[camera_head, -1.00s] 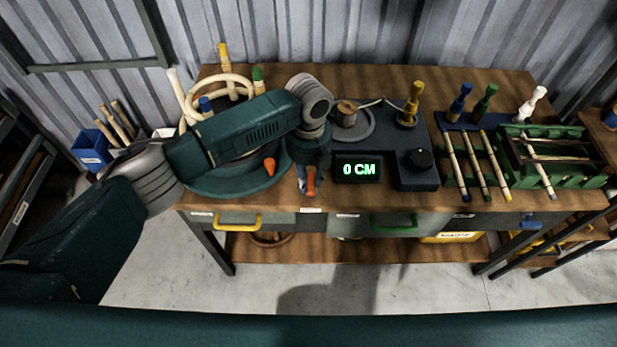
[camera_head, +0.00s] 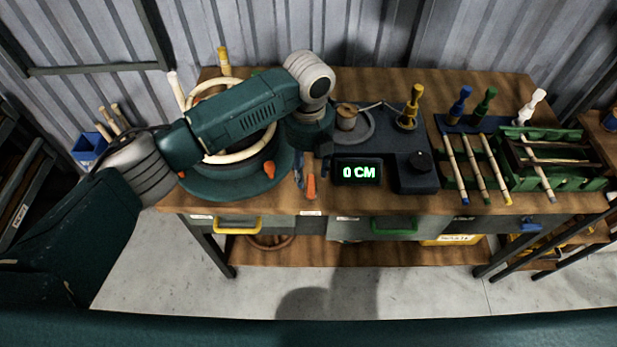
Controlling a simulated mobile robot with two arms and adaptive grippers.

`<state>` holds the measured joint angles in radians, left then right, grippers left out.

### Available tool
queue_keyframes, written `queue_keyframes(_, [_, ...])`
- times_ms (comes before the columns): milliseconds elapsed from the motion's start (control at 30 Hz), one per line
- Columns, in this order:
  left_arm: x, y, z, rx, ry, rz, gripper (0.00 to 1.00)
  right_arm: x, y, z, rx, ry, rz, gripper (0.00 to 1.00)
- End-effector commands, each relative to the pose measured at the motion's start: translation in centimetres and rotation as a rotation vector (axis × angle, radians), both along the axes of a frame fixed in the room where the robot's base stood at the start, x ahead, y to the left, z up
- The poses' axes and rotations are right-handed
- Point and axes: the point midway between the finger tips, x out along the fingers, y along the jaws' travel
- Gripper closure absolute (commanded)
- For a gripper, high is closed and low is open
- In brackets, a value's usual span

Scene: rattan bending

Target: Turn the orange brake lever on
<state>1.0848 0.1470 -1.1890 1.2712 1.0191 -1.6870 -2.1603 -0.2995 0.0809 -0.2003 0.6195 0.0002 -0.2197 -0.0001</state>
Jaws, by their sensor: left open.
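A small orange lever (camera_head: 269,169) stands at the front right of the round dark green base (camera_head: 225,187) on the workbench. My left arm reaches over this base and hides part of it. My left gripper (camera_head: 313,158) points down to the right of the orange lever, apart from it, and is open. Its fingers are small and dark here, partly hidden under the wrist. Just below it lies a tool with an orange handle (camera_head: 310,187) and a blue part beside it. My right gripper is not in view.
A pale rattan ring (camera_head: 242,156) stands over the base. Right of the gripper is a dark box with a green "0 CM" display (camera_head: 358,172) and a black knob (camera_head: 420,160). Coloured sticks (camera_head: 477,168) and a green rack (camera_head: 590,184) fill the bench's right side.

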Motion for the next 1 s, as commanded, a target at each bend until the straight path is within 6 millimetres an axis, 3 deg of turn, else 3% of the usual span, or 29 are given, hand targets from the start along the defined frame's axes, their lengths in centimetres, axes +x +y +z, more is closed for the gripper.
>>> queue_keyframes(200, [0.0, 0.0, 4.4, 0.0, -0.002, -0.001, 0.54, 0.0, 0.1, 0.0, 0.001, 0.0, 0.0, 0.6])
queue_keyframes(400, [0.0, 0.0, 6.3, 0.0, -0.001, 0.0, 0.54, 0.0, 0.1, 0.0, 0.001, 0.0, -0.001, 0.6])
queue_keyframes(1000, [-0.2, -0.1, 6.3, -0.003, 0.002, 0.005, 0.54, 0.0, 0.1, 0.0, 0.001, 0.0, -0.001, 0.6])
